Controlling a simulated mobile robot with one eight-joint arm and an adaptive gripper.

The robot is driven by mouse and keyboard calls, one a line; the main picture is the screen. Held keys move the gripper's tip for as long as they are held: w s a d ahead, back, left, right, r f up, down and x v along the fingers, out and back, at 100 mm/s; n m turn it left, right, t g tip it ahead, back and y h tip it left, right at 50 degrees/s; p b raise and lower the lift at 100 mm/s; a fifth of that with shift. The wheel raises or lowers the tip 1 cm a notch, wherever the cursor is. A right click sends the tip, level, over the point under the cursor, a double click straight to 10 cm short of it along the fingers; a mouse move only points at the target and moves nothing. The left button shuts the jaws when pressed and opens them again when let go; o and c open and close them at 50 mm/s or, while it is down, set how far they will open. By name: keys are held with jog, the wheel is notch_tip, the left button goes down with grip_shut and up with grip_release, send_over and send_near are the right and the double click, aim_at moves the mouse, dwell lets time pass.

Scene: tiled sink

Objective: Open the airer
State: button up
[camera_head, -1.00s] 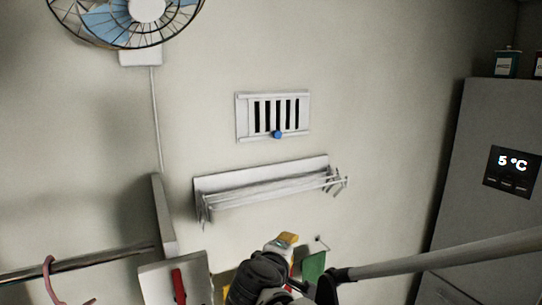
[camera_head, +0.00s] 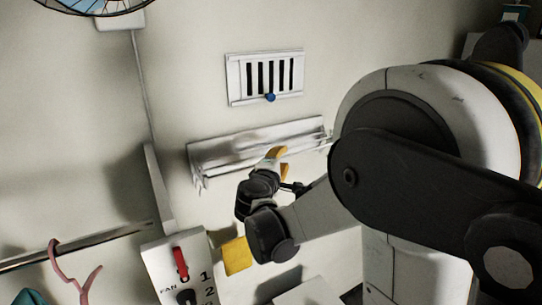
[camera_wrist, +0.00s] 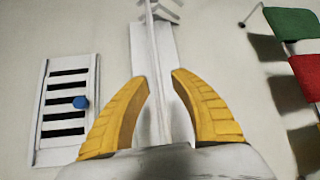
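The airer (camera_head: 225,155) is a white rack folded flat against the wall, below the vent, in the head view. My arm hides its right end. In the wrist view the airer (camera_wrist: 166,50) runs up the middle of the picture as a white board with thin rails. My gripper (camera_head: 279,157) is in front of the airer's lower right part in the head view. Its yellow fingers are apart in the wrist view (camera_wrist: 160,76), with the airer's rails seen between them. I cannot tell whether the fingers touch the rails.
A white vent (camera_head: 264,78) with a blue knob (camera_head: 270,97) is above the airer. A fan switch panel (camera_head: 182,262) with a red handle is at lower left, beside a rail (camera_head: 75,243) with a pink hanger. Green (camera_wrist: 292,23) and red (camera_wrist: 307,75) items hang at right in the wrist view.

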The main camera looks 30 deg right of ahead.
jog(key=shift+w+d, duration=0.25)
grip_shut()
jog(key=shift+s, duration=0.1)
